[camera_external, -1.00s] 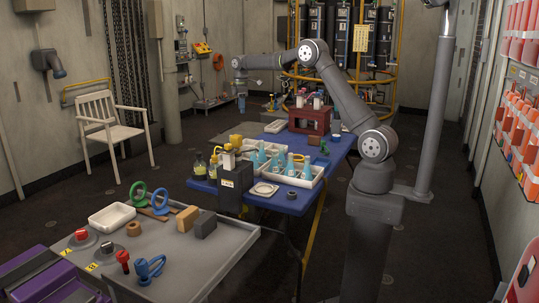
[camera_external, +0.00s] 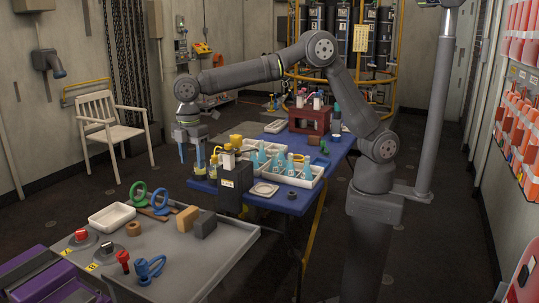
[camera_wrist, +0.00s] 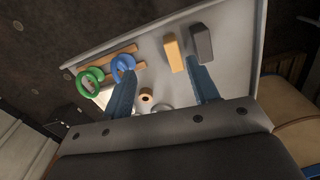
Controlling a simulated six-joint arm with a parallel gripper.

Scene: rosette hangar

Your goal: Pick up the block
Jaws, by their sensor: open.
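Two blocks stand side by side on the grey table: a tan block (camera_external: 187,218) and a dark grey block (camera_external: 204,225) at its right. Which one is "the block" cannot be told. In the wrist view the tan block (camera_wrist: 173,52) shows beyond and between my fingers, and the grey block (camera_wrist: 202,42) beyond the right fingertip. My gripper (camera_external: 190,155) is open and empty, its blue fingers pointing down. It is well above the floor, beyond the grey table and left of the blue table. It also shows in the wrist view (camera_wrist: 162,75), with nothing between its fingers.
The grey table (camera_external: 228,246) also holds a white tray (camera_external: 112,216), green (camera_external: 138,193) and blue (camera_external: 160,201) rings, a brown roll (camera_external: 133,229) and red knobs. The blue table (camera_external: 294,206) carries bottles, flasks in trays and a black box (camera_external: 236,186).

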